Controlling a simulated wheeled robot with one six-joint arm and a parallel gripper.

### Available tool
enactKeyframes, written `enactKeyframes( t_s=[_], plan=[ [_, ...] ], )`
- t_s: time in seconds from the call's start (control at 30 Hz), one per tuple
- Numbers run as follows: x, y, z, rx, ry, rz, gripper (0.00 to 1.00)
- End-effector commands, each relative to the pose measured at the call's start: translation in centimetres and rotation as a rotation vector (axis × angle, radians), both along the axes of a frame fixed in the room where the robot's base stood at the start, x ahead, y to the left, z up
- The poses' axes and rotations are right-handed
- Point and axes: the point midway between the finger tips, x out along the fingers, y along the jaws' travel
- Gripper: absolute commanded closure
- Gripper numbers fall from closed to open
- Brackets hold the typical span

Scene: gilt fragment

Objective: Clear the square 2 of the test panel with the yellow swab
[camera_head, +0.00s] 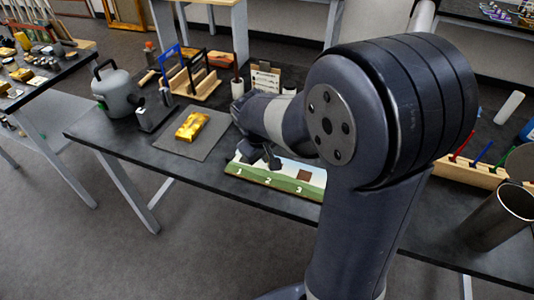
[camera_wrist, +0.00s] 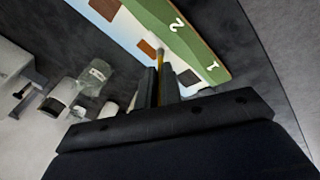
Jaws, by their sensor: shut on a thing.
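The test panel (camera_head: 262,176) lies on the dark table, painted green and cream with numbers 1, 2 and 3. In the head view a brown square shows above the 3; my gripper (camera_head: 261,160) hangs over the panel and hides the area above the 2. In the wrist view my gripper (camera_wrist: 160,78) is shut on the yellow swab (camera_wrist: 161,71), whose pale tip points at the panel (camera_wrist: 200,45). The tip is right beside a brown patch (camera_wrist: 146,47), square 2, across from the number 2. I cannot tell whether it touches the panel.
A gold fragment (camera_head: 191,125) rests on a grey mat (camera_head: 176,141) left of the panel. A grey kettle-like vessel (camera_head: 118,91) and a wooden rack (camera_head: 199,88) stand behind. A rack of coloured swabs (camera_head: 462,171) and a metal cylinder (camera_head: 497,217) stand at right.

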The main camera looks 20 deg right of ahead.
Motion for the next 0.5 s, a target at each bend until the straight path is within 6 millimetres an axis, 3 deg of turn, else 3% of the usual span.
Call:
enactKeyframes(
  t_s=[0.5],
  plan=[
    [0.0, 0.0, 4.0, 0.000, -0.001, 0.000, 1.00]
  ],
)
